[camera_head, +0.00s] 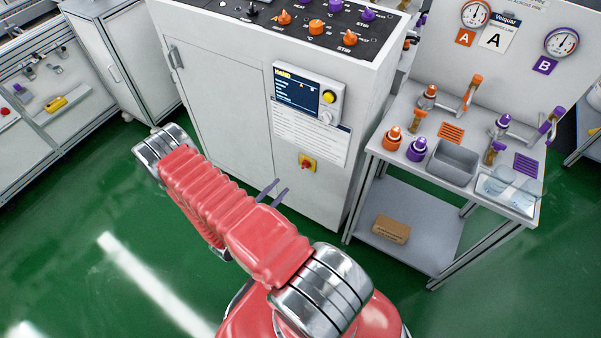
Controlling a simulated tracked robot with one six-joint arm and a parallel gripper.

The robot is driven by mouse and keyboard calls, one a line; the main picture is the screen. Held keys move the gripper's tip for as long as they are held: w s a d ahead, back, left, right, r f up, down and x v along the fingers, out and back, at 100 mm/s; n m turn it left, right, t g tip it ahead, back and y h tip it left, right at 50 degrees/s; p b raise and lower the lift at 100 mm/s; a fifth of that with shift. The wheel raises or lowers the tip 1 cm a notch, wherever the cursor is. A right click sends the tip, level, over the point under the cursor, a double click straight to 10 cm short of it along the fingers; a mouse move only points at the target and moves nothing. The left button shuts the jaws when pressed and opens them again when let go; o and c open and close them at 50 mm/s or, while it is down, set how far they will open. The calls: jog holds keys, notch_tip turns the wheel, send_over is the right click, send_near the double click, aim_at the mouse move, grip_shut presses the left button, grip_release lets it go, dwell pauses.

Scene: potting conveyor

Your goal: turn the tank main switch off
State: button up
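A red rotary switch on a yellow plate (307,163) sits on the front of the white control cabinet (225,115), low on the right side. It looks like the main switch; its exact handle angle is too small to tell. My gripper (273,190) shows as two dark fingers past the red arm sleeve. The fingers are apart with a gap between them, and nothing shows in the gap. In the picture they lie left of and below the switch, apart from it. The gripper's body is hidden behind my arm.
Above the switch are a display panel (309,97) and a printed label sheet (309,132). Orange and purple knobs stand on the cabinet top. On the right, a bench (402,162) holds bottles, a grey bin (452,162) and valves. Green floor is clear in front.

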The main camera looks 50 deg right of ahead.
aim_at(305, 167)
jog(key=shift+n+t, duration=0.8)
jog(key=f, duration=0.2)
jog(key=s+f, duration=0.1)
jog(key=f, duration=0.1)
jog(key=shift+s+a+f, duration=0.1)
jog(key=shift+s+f, duration=0.05)
jog(key=shift+s, duration=0.05)
jog(key=shift+w+d, duration=0.2)
jog(key=shift+d, duration=2.1)
jog(key=shift+w+d, duration=0.25)
jog(key=shift+d, duration=2.05)
jog(key=shift+w+d, duration=0.2)
jog(key=shift+d, duration=2.1)
grip_shut()
